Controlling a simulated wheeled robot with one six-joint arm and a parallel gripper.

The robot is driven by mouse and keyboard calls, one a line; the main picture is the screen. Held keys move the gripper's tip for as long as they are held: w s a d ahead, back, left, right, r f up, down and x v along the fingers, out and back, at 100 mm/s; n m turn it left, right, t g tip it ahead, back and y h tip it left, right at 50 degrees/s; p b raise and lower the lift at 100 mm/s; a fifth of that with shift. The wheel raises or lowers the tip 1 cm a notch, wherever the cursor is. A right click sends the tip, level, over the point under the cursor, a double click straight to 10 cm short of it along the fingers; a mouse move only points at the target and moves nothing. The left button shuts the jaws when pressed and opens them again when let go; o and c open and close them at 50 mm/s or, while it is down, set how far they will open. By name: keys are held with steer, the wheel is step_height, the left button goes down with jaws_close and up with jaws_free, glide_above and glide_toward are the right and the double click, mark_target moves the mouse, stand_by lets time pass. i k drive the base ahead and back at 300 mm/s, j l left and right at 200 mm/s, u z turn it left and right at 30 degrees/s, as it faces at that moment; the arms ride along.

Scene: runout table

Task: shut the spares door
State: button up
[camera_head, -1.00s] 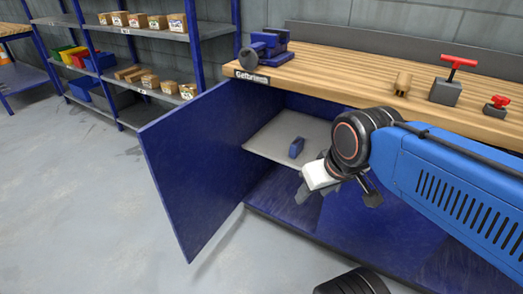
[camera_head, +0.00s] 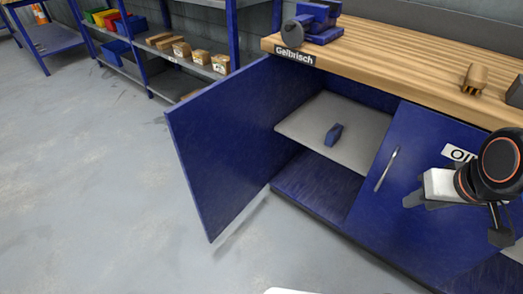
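A blue cabinet door (camera_head: 228,150) stands wide open at the left of the workbench, swung out over the floor. No label shows on the face I see, so I cannot read whether it is the spares door. Beside the open compartment, a second blue door (camera_head: 375,220) is shut, with a silver handle (camera_head: 387,168) and a white label, partly hidden, starting with "OI". My gripper (camera_head: 455,205) is at the right, in front of the shut door and well apart from the open one. It holds nothing that I can see; its finger opening is unclear.
The open compartment has a grey shelf (camera_head: 318,112) with a small blue object (camera_head: 334,135) on it. A wooden benchtop (camera_head: 400,65) with a blue vise (camera_head: 312,24) is above. A storage rack (camera_head: 230,45) stands behind the door. The floor (camera_head: 110,210) at left is clear.

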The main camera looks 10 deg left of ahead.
mark_target(220, 133)
steer(key=j+z, duration=0.25)
steer(key=j, duration=0.25)
steer(key=j+z, duration=0.2)
steer(key=j, duration=0.35)
steer(key=k+j+z, duration=0.1)
steer(key=j+z, duration=0.15)
steer(key=j, duration=0.2)
steer(key=k+j+z, duration=0.2)
steer(key=j, duration=0.3)
steer(key=k+j, duration=0.1)
steer(key=j, duration=0.3)
steer(key=k+j, duration=0.1)
steer(key=j, duration=0.75)
steer(key=k+j+z, duration=0.1)
steer(key=j, duration=0.3)
steer(key=k+j, duration=0.15)
steer(key=j, duration=0.3)
steer(key=k+j+u, duration=0.1)
steer(key=u, duration=0.15)
steer(key=k+j+u, duration=0.25)
steer(key=k+l, duration=0.05)
